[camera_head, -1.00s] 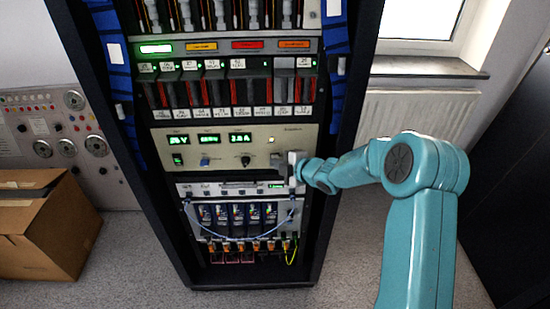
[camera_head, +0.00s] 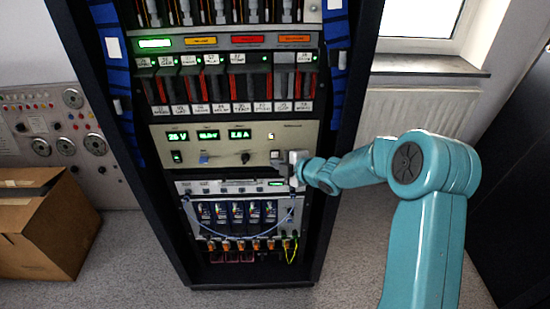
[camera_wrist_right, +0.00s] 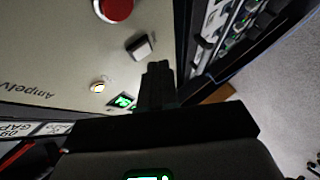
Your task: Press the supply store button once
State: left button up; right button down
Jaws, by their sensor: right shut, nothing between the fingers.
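The power supply (camera_head: 225,150) is a beige panel with lit green readouts in the rack. My right gripper (camera_head: 278,161) is shut and empty in front of its lower right part. In the right wrist view, the tips of my right gripper (camera_wrist_right: 157,67) show close to the panel, beside a small grey square button (camera_wrist_right: 140,46). Touch between them cannot be told. I cannot read which button is labelled store. My left gripper is out of view.
The rack (camera_head: 345,110) has dark side posts around the panels. Cabled modules (camera_head: 236,213) sit below the supply. A cardboard box (camera_head: 45,240) stands on the floor at left. A radiator (camera_head: 415,115) is under the window at right.

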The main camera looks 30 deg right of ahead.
jog(key=s+a+b, duration=0.1)
jog(key=s+b, duration=0.1)
jog(key=s, duration=0.1)
jog(key=s+a+b, duration=0.1)
jog(key=b, duration=0.1)
jog(key=shift+s+a, duration=0.15)
jog(key=shift+a, duration=0.15)
dwell(0.9)
